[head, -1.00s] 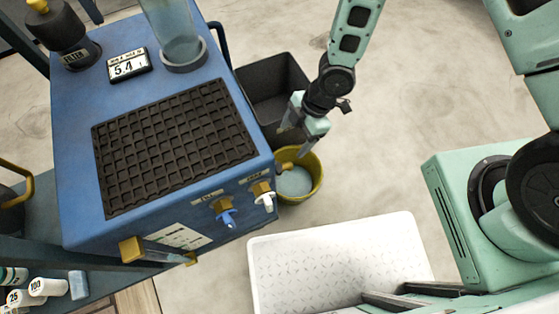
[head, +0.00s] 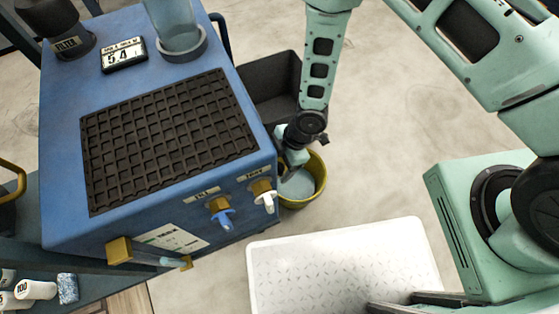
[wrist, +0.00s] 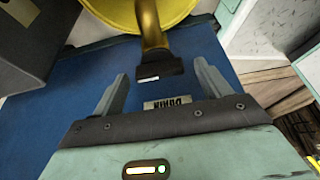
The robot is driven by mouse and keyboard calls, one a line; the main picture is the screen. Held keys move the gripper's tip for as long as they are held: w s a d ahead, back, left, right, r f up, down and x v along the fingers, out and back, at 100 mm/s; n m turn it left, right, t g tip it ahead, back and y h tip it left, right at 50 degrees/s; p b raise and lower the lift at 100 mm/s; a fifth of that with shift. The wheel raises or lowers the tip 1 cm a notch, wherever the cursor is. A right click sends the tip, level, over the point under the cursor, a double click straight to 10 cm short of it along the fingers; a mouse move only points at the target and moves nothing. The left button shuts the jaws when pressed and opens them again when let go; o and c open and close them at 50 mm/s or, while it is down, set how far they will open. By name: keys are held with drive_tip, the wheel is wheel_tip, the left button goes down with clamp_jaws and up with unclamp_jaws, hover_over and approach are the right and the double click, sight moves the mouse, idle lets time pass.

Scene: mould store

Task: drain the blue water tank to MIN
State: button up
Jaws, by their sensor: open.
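The blue water tank (head: 62,180) fills the left of the head view; its sight tube (head: 155,258) sits between brass fittings on the front, its level not readable. In the wrist view a brass drain pipe (wrist: 152,25) with a dark handle (wrist: 158,68) comes from the blue wall, beside an upside-down DRAIN label (wrist: 167,103). My gripper (wrist: 160,76) is open, its fingers on either side of the dark handle, apart from it. In the head view my gripper (head: 290,157) is partly hidden at the tank's right side. A yellow bucket (head: 319,172) holds some liquid under there.
Two taps, one blue-handled (head: 222,215) and one white-handled (head: 265,197), are on the tank's front. A dark bin (head: 272,85) stands behind the bucket. A white tray (head: 345,265) lies in front. A display (head: 123,55) sits on the tank top.

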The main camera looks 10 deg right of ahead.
drive_tip(key=c, duration=1)
drive_tip(key=m+t+p, duration=0.1)
drive_tip(key=m, duration=0.2)
drive_tip(key=shift+s+r+p, duration=0.15)
drive_tip(key=shift+p, duration=0.25)
drive_tip(key=shift+m+t+p, duration=0.3)
drive_tip(key=shift+m+t, duration=0.2)
drive_tip(key=shift+m, duration=0.7)
drive_tip(key=o, duration=1)
drive_tip(key=p+v, duration=0.4)
drive_tip(key=v, duration=1.3)
drive_tip(key=shift+p, duration=0.4)
drive_tip(key=shift+d, duration=0.1)
